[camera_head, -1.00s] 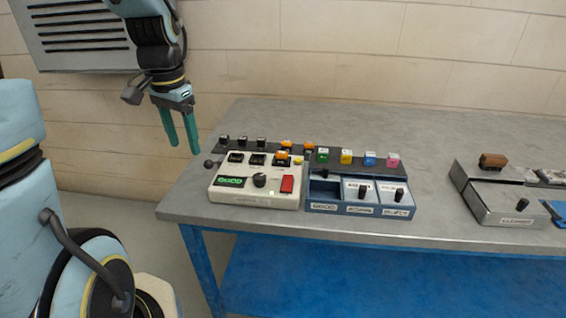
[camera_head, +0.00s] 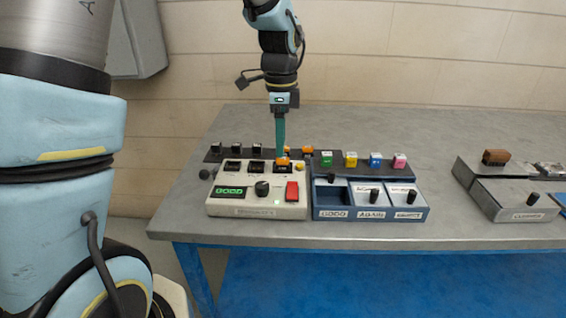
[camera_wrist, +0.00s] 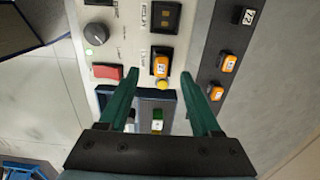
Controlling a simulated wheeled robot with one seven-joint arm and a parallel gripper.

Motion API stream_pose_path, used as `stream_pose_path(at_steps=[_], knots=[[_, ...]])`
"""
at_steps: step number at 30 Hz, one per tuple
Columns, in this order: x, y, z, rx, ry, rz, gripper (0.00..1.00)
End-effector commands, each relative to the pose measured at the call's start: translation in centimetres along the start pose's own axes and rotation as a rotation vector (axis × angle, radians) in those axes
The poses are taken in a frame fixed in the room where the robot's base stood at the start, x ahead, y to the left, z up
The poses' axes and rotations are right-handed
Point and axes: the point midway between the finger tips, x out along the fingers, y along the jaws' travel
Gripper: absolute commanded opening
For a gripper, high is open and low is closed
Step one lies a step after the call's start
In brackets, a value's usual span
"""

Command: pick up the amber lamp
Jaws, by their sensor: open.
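An orange, amber-looking lamp (camera_head: 283,162) with a pale label sits at the right end of the row of sockets on the cream test box (camera_head: 225,208). It also shows in the wrist view (camera_wrist: 161,66). Two similar orange pieces stand on the dark strip behind, seen in the wrist view as one (camera_wrist: 228,63) and another (camera_wrist: 216,93). My gripper (camera_head: 280,155) points down over the lamp on the box. In the wrist view its green fingers (camera_wrist: 160,72) are apart, with that lamp between their tips in the picture. I cannot tell the remaining height.
A yellow button (camera_wrist: 162,84) sits close beside the lamp. The box also has a red switch (camera_head: 292,191) and a dark knob (camera_head: 262,188). A blue sorting tray (camera_head: 345,213) adjoins on the right, with coloured cubes behind. Grey table (camera_head: 440,150) is clear further back.

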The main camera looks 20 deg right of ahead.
Motion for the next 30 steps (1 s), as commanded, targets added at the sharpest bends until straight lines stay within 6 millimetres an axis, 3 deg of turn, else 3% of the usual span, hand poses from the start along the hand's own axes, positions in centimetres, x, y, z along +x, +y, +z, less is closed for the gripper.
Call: stream_pose_path(at_steps=[9, 17, 30], knots=[[4.1, -0.2, 0.0, 0.0, -0.001, 0.003, 0.65], [4.6, -0.2, 0.0, -0.001, -0.001, 0.001, 0.65], [4.5, -0.2, 0.0, -0.001, -0.001, 0.001, 0.18]])
